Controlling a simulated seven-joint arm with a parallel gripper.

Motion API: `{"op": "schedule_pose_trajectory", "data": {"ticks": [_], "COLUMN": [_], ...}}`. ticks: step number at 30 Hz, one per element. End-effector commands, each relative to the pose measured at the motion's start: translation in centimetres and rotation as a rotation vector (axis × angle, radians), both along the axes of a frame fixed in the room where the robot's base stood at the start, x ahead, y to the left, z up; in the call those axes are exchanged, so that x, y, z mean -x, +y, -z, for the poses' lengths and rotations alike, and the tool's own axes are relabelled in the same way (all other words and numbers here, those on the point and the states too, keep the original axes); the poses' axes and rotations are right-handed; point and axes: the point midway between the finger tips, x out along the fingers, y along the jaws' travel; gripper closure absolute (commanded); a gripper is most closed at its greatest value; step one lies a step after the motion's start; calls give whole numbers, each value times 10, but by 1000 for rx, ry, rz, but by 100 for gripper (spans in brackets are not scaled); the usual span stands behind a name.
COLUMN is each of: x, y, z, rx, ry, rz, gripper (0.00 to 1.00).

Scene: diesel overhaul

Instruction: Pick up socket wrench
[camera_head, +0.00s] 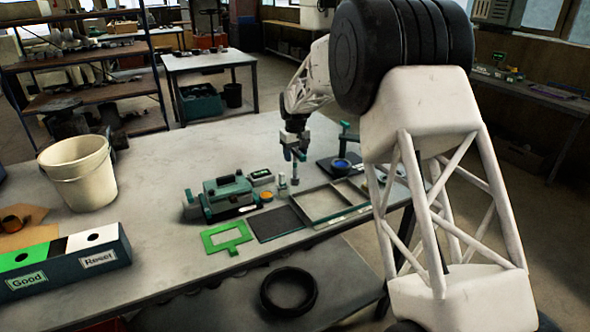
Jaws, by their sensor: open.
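A second thin metallic upright piece (295,178) shows right under the fingers. I cannot tell whether the fingers touch either piece.
A green-grey machine unit (228,195) is left of my gripper. A green frame (226,238), a dark mat (275,223) and a shallow tray (312,219) lie in front. A blue-topped round part (341,165) is right. A cream bucket (77,172) and Good/Reset box (70,262) stand left.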

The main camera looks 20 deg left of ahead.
Motion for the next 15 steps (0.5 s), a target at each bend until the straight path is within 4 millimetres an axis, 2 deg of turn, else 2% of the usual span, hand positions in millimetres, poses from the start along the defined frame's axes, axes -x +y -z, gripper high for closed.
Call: {"op": "schedule_pose_trajectory", "data": {"ticks": [6,15], "x": [0,0], "y": [0,0], "z": [16,17], "rx": [1,0], "ry": [1,0], "rz": [0,0], "gripper": [49,49]}}
